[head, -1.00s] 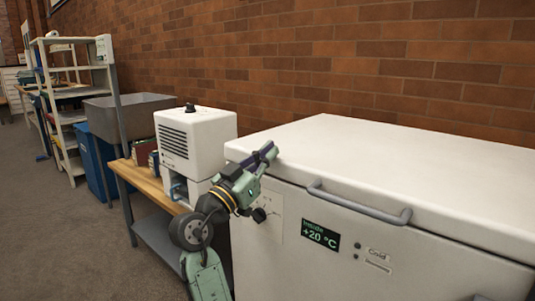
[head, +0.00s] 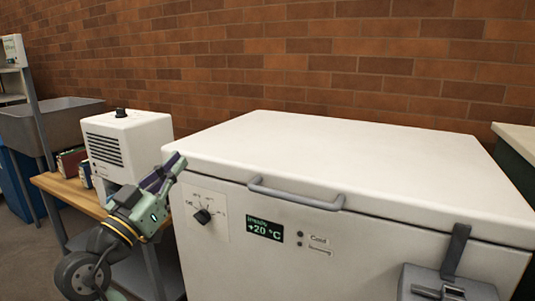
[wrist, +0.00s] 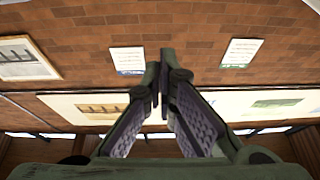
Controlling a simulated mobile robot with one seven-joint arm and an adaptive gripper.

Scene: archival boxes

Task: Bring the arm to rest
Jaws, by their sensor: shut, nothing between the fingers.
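My gripper (head: 170,170) is raised at the left front corner of the white chest freezer (head: 330,150), seen in the head view. Its fingers point up and to the right, and they overlap the freezer's corner in the picture; I cannot tell whether they touch it. In the wrist view my gripper (wrist: 163,85) has its fingertips together with nothing between them. Behind it there are a brick wall and framed panels. My arm is bent, with its lower links running out of the head view at the bottom left.
The freezer lid is closed, with a grey handle (head: 295,195), a dial (head: 203,216) and a display reading +20 °C (head: 264,229). A white machine (head: 125,150) stands on a wooden bench (head: 70,190) at left. A grey latch (head: 455,255) is on the freezer's right front.

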